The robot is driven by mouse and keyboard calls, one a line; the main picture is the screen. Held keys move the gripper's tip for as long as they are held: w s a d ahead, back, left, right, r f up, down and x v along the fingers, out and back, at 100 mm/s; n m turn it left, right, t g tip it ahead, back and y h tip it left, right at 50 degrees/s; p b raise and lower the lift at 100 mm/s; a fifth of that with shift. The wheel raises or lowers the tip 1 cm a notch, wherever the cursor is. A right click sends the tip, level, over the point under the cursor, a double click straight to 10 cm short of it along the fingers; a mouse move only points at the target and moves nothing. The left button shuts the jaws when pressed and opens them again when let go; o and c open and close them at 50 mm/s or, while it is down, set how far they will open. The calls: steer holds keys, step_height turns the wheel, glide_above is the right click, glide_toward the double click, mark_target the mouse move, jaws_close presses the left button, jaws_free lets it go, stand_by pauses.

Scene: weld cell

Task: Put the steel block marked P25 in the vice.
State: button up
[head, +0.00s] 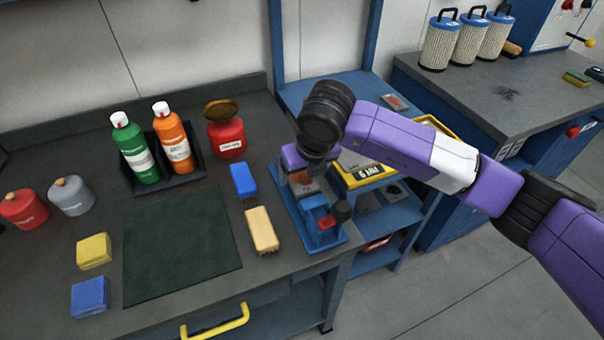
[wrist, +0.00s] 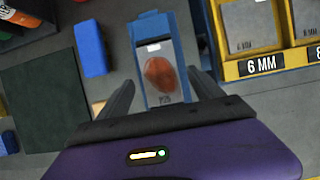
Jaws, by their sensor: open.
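The steel block marked P25 (wrist: 162,99) is grey with a rusty brown patch on its face. In the wrist view it lies over the blue vice (wrist: 150,24), between the vice's ends. The vice also shows in the head view (head: 327,238), at the bench's right edge, with a red part and a dark knob. The block (head: 301,179) is partly hidden there by my arm. My gripper (wrist: 164,88) is open above the vice, with one finger on each side of the block and visible gaps. Whether the block rests fully down between the jaws I cannot tell.
A blue brush (head: 243,180) and a tan brush (head: 262,230) lie left of the vice. A yellow-edged tray marked 6 MM (wrist: 254,65) with grey plates stands close on the right. Bottles (head: 173,143), a red container (head: 227,137) and a dark mat (head: 180,245) are farther left.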

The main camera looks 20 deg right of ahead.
steer(key=b+v, duration=0.1)
steer(key=v, duration=0.9)
steer(key=shift+s+r, duration=0.2)
steer(key=shift+r, duration=0.1)
